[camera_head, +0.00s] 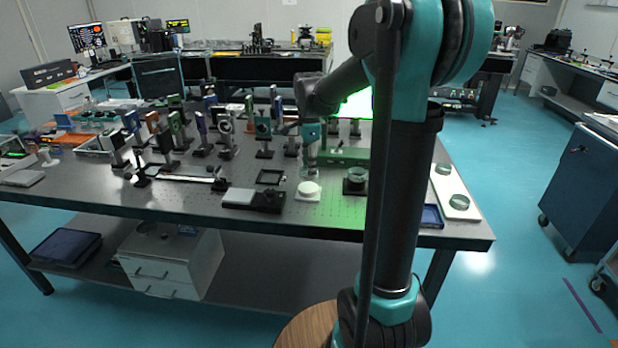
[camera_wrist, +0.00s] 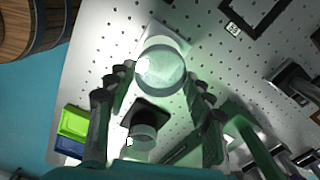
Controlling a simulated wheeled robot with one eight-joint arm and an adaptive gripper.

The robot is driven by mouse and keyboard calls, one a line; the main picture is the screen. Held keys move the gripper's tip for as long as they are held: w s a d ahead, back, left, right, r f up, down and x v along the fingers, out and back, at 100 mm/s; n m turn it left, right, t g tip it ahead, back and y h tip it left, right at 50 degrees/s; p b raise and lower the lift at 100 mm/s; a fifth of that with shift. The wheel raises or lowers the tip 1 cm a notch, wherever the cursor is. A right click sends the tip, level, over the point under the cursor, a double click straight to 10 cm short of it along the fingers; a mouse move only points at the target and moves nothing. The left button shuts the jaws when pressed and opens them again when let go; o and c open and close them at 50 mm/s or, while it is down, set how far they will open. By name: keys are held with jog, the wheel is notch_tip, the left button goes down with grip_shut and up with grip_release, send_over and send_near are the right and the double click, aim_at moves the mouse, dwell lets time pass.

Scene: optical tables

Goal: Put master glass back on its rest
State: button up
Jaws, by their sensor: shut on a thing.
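My gripper (camera_wrist: 160,74) is shut on a clear round glass disc (camera_wrist: 163,68), the master glass, held between its fingertips in the wrist view. A white square rest (camera_wrist: 171,37) shows partly behind the glass, which hides most of it. In the head view my gripper (camera_head: 309,168) points down just above the white rest (camera_head: 307,196), which has a pale round top. Whether the glass touches the rest cannot be told. A black square stand (camera_head: 355,187) with a round glass piece on it is to the right; it also shows in the wrist view (camera_wrist: 151,110).
A white tray (camera_head: 444,184) with two round glass pieces lies at the table's right. A black frame (camera_head: 270,178) and a grey-black device (camera_head: 252,199) are left of the rest. Several optical mounts (camera_head: 263,130) stand behind. Green (camera_wrist: 73,121) and blue (camera_wrist: 68,147) trays show in the wrist view.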

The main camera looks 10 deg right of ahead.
jog(key=shift+f, duration=2.1)
jog(key=shift+f, duration=0.1)
jog(key=o, duration=1.4)
notch_tip(320, 180, up, 12)
jog(key=shift+r, duration=0.15)
